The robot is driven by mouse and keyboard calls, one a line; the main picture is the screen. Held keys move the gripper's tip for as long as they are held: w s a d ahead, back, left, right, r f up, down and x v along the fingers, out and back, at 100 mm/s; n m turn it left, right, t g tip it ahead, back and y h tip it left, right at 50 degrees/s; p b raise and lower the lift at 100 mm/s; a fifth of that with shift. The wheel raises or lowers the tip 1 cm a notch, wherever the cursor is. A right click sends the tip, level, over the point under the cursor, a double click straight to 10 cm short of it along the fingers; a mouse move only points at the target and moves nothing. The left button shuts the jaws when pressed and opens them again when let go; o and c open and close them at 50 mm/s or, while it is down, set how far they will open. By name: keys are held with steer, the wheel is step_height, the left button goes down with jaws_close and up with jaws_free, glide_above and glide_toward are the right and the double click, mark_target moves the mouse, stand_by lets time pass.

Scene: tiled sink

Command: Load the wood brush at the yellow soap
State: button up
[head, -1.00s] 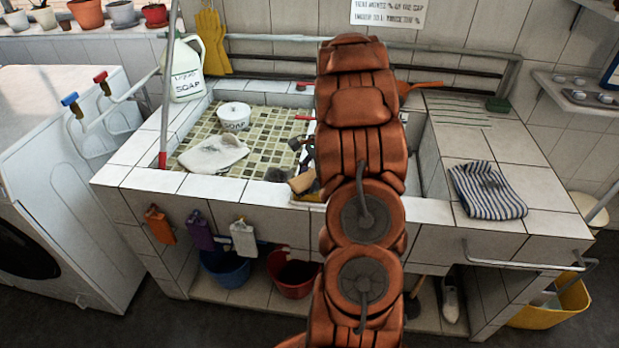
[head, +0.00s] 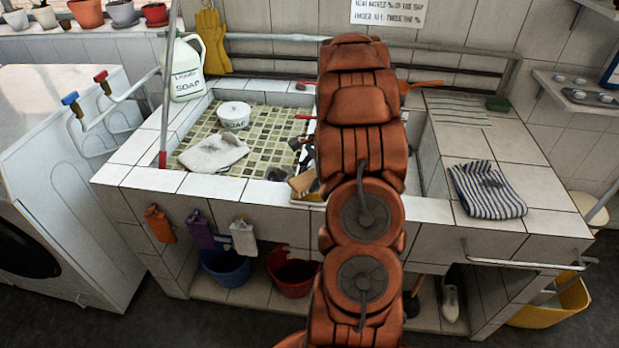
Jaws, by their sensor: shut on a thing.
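My gripper (head: 302,160) shows only in part as dark fingers at the left edge of my orange arm, low over the front of the tiled sink (head: 160,180). It is shut on a tan wooden piece that looks like the wood brush (head: 301,183), just behind the sink's front rim. A small yellow edge (head: 310,197), possibly the yellow soap, shows directly below the brush. My arm hides the rest of it, so I cannot tell whether brush and yellow thing touch.
A white soap bowl (head: 234,115) and a pale cloth (head: 213,153) lie in the left basin. A liquid soap jug (head: 187,75) stands at the back left. A striped towel (head: 487,190) lies on the right counter. A red-handled pole (head: 163,158) stands at the left.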

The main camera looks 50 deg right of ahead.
mark_target(309, 176)
stand_by(0.3)
steer(key=shift+r+p, duration=1.35)
steer(key=shift+r, duration=2.15)
